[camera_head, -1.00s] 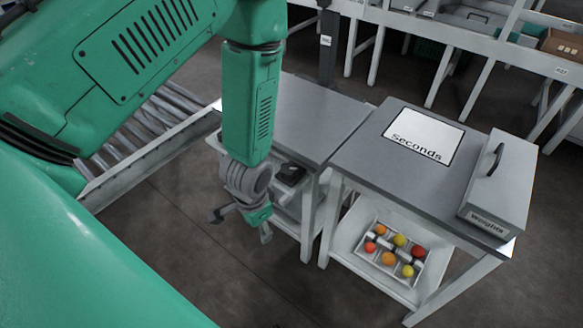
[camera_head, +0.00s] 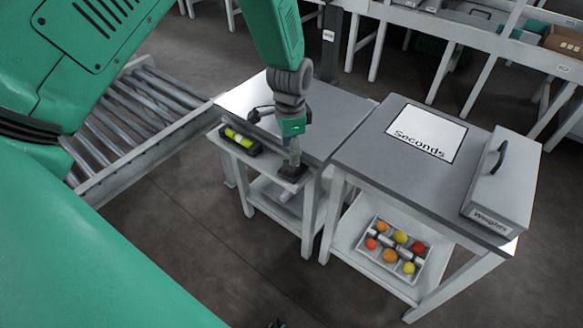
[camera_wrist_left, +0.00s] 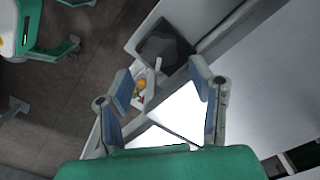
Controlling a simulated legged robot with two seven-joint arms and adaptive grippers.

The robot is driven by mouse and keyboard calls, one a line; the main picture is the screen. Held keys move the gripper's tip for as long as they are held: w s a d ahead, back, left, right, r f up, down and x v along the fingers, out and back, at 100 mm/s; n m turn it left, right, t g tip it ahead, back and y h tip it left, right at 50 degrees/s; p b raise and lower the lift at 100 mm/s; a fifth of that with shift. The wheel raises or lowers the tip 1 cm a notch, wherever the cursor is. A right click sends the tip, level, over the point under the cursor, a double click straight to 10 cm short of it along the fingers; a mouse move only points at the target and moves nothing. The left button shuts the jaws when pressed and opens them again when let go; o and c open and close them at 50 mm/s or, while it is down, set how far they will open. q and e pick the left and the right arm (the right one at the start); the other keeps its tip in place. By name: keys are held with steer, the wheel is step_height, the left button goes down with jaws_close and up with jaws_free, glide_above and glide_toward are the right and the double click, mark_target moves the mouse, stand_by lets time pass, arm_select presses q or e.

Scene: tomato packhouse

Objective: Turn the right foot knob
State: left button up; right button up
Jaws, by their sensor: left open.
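My left gripper (camera_head: 275,140) is open above the front of the left small table. In the left wrist view its fingers (camera_wrist_left: 161,72) are spread wide, with nothing held between them. A black blocky foot knob (camera_head: 292,173) is at the right end of the ledge along that table's front. One finger is close above it in the head view; contact cannot be told. The knob also shows in the left wrist view (camera_wrist_left: 165,46), beyond the fingertips, with a pale lever-like piece near it. A green part with grey fingers, perhaps my right gripper, shows at the wrist view's upper left.
A yellow-green spirit level (camera_head: 240,142) lies at the ledge's left. The right table (camera_head: 360,150) carries a "Seconds" sheet (camera_head: 427,131) and a grey Weights box (camera_head: 503,180). A fruit tray (camera_head: 372,260) is on its lower shelf. A roller conveyor (camera_head: 135,115) is at left.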

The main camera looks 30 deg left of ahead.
mark_target(291, 168)
arm_select(q)
steer(key=f+b, duration=0.1)
steer(key=f, duration=0.4)
steer(key=shift+a, duration=0.2)
steer(key=shift+d+f, duration=0.35)
steer(key=shift+f, duration=0.2)
steer(key=shift+c, duration=0.4)
steer(key=shift+a, duration=0.2)
steer(key=c, duration=0.8)
